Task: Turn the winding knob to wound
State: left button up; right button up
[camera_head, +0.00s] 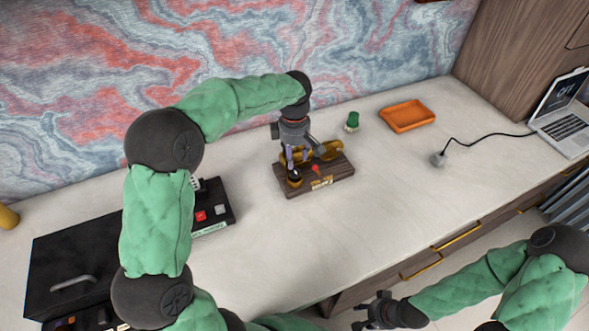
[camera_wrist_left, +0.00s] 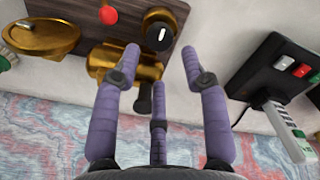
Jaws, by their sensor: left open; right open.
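The device is a dark wooden base (camera_head: 343,172) with brass parts on the desk. A black round knob with a white mark on a brass collar (camera_head: 294,181), likely the winding knob, sits at its left end. The black knob also shows in the left wrist view (camera_wrist_left: 159,37), its mark near upright there. My left gripper (camera_head: 296,160) is over the device's left part, beside the knob. In the left wrist view, its purple fingers (camera_wrist_left: 161,55) are spread below the knob, with a brass cylinder (camera_wrist_left: 138,68) partly behind them. My right gripper (camera_head: 377,309) is open and empty off the desk's front.
A black box with red and white buttons (camera_head: 212,205) stands left of the device. A red ball-topped part (camera_head: 316,168) is on the device. A green-topped item (camera_head: 352,121), an orange tray (camera_head: 407,116) and a laptop (camera_head: 566,115) are to the right. The desk's right front is clear.

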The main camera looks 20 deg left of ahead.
aim_at(294, 171)
pick_arm(q)
notch_tip(294, 171, down, 7)
jog(key=shift+r+b, duration=0.2)
jog(key=shift+b, duration=0.85)
jog(key=c, duration=0.9)
